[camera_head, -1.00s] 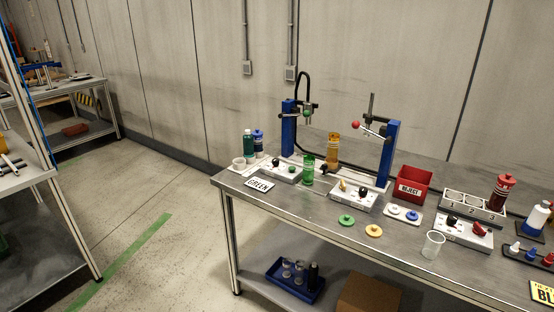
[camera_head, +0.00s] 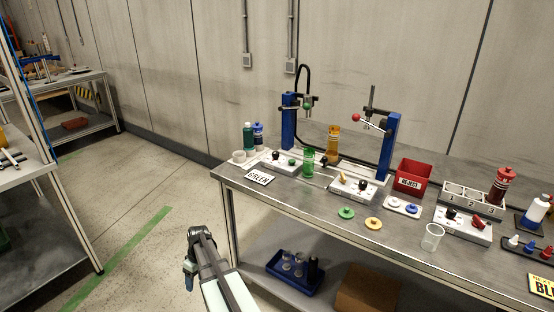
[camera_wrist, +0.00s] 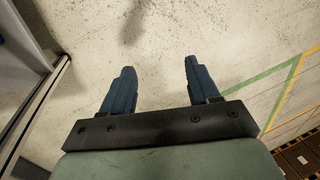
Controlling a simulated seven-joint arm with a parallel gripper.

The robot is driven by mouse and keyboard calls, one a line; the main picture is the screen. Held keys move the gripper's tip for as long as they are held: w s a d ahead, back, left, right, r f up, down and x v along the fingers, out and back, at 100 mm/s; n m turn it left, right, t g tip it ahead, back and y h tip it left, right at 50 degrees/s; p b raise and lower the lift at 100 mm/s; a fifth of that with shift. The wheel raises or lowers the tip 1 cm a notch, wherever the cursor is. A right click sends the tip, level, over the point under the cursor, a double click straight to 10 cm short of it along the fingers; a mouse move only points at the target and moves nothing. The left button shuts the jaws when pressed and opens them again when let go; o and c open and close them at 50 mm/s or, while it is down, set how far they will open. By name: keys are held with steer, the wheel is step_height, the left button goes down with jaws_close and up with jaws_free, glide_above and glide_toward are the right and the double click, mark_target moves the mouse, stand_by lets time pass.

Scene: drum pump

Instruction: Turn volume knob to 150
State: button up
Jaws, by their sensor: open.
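Three white control boxes with knobs stand on the metal bench. The left box (camera_head: 283,165) has a black knob (camera_head: 276,156) and a green button, below the left blue post. The middle box (camera_head: 352,190) has a yellowish knob (camera_head: 343,178) and a dark knob (camera_head: 363,186). The right box (camera_head: 462,226) has a black knob (camera_head: 451,214) and a red knob (camera_head: 477,223). I cannot read any scale, so which is the volume knob is unclear. My gripper (camera_head: 190,284) is low in front of the bench's left end, away from the boxes. In the wrist view my gripper (camera_wrist: 157,80) is open and empty above the floor.
A green cup (camera_head: 308,162) and an amber cup (camera_head: 333,143) stand by the boxes. A red reject bin (camera_head: 412,177), loose discs and a clear beaker (camera_head: 432,237) are on the bench. Blue posts (camera_head: 390,147) rise behind. The floor left of the bench is clear.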

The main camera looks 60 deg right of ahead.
steer(key=w+d+r+n+t, duration=0.1)
steer(key=d+r, duration=1)
steer(key=d, duration=0.1)
steer(key=w+d+r+t+h, duration=0.1)
steer(key=d+r+t, duration=0.1)
steer(key=d+r, duration=0.9)
steer(key=w+d+r+n+t, duration=0.1)
steer(key=d+r, duration=1)
steer(key=d, duration=0.3)
steer(key=shift+w+d+r+n+t+h, duration=0.2)
steer(key=shift+d+r+n+t+h, duration=0.05)
steer(key=shift+d+n+t+h, duration=0.1)
steer(key=n, duration=0.1)
glide_toward(276, 152)
steer(key=w+f, duration=0.1)
steer(key=shift+n, duration=0.25)
steer(key=shift+s+x, duration=0.15)
steer(key=shift+x, duration=1.7)
steer(key=shift+s+x, duration=0.1)
steer(key=shift+x, duration=1.75)
steer(key=shift+a+f, duration=0.15)
steer(key=c, duration=1)
